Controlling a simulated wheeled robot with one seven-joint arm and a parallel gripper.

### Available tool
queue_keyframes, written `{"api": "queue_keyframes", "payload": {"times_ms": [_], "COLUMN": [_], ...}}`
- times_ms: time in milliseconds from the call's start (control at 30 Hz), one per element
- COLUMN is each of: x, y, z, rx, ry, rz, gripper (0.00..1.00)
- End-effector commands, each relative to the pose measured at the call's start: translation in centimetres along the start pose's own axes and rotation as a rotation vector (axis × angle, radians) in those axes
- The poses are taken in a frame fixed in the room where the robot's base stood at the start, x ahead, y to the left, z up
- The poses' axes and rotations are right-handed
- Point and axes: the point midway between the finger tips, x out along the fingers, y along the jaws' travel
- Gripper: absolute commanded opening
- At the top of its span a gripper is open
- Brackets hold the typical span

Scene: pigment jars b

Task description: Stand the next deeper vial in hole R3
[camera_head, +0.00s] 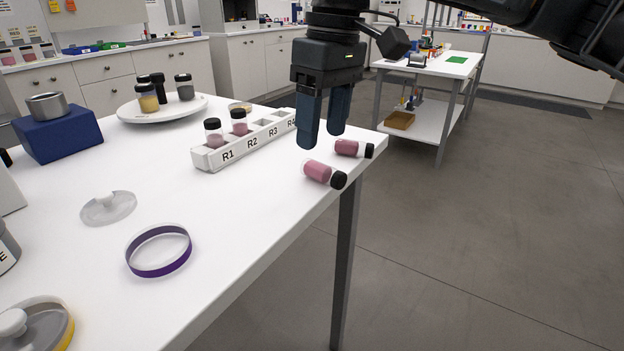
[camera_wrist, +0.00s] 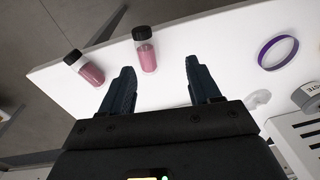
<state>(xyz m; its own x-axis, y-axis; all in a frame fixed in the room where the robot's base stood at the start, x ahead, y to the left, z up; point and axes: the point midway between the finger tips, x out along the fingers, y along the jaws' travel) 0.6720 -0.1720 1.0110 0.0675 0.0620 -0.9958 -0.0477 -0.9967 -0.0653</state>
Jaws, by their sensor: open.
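A white rack (camera_head: 215,157) labelled R1 to R4 stands on the table. Two upright vials with black caps, one in R1 (camera_head: 214,133) and one in R2 (camera_head: 239,123), hold pinkish powder. Hole R3 (camera_head: 266,122) looks empty; R4 is partly hidden by my gripper. Two vials of deeper pink lie on their sides near the table edge: a nearer one (camera_head: 318,172) and a farther one (camera_head: 347,148). My gripper (camera_head: 322,142) is open and empty above them, pointing down. In the wrist view, one vial (camera_wrist: 146,52) shows between the fingers' directions and the other (camera_wrist: 88,70) lies left.
A purple ring (camera_head: 160,268) and a clear lid (camera_head: 108,208) lie on the white table. A blue block (camera_head: 60,138) with a metal tin and a round white stand (camera_head: 190,108) with several jars are at the back left. The table's right edge is close to the lying vials.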

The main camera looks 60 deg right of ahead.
Motion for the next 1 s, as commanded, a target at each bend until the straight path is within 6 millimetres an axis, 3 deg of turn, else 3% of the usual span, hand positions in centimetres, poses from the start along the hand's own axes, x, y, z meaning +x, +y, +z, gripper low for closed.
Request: {"api": "queue_keyframes", "payload": {"times_ms": [200,800,1000], "x": [0.2,7.0,7.6], "y": [2.0,2.2,2.3], "z": [1.6,2.3,2.3], "rx": [0.049,0.047,0.047], "ry": [-0.066,-0.065,-0.063], "rz": [0.063,0.063,0.062], "gripper": [0.62,0.62,0.62]}}
